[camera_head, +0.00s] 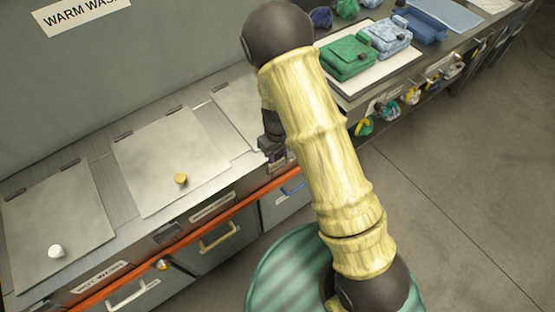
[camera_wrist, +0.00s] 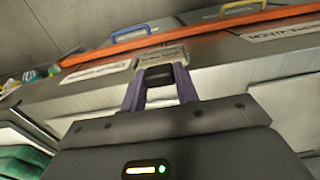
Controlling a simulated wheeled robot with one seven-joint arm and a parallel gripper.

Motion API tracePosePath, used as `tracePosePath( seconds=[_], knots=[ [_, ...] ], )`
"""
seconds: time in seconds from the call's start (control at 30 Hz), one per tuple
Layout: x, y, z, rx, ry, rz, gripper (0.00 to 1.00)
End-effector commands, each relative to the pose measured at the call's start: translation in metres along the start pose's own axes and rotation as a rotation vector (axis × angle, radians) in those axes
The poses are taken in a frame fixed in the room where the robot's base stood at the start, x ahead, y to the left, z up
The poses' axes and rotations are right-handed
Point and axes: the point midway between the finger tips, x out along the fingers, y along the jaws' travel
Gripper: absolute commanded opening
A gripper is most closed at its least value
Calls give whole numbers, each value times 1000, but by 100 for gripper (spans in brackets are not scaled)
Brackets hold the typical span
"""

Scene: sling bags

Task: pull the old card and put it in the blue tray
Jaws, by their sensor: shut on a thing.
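My gripper (camera_wrist: 160,74) has its two purple fingers at the orange-striped front edge of the counter. In the head view my gripper (camera_head: 274,150) shows only partly, left of my yellow arm, near the counter front, and the card is hidden there. The blue tray (camera_head: 426,30) lies on the far bench at the top right, beyond the bags.
A green bag (camera_head: 347,58) and a light blue bag (camera_head: 386,38) lie on a white board on the far bench. Lidded wells (camera_head: 170,150) with knobs line the near counter, with handled drawers (camera_head: 215,240) below. Grey floor (camera_head: 450,190) is clear at right.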

Motion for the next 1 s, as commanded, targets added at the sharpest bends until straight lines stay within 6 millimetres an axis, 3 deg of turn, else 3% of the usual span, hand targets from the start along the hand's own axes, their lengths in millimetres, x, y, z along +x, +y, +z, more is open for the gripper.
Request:
tracePosePath(
  seconds=[1.0],
  knots=[
    [-36, 0, -1, 1, 3, 0, 5]
  ],
)
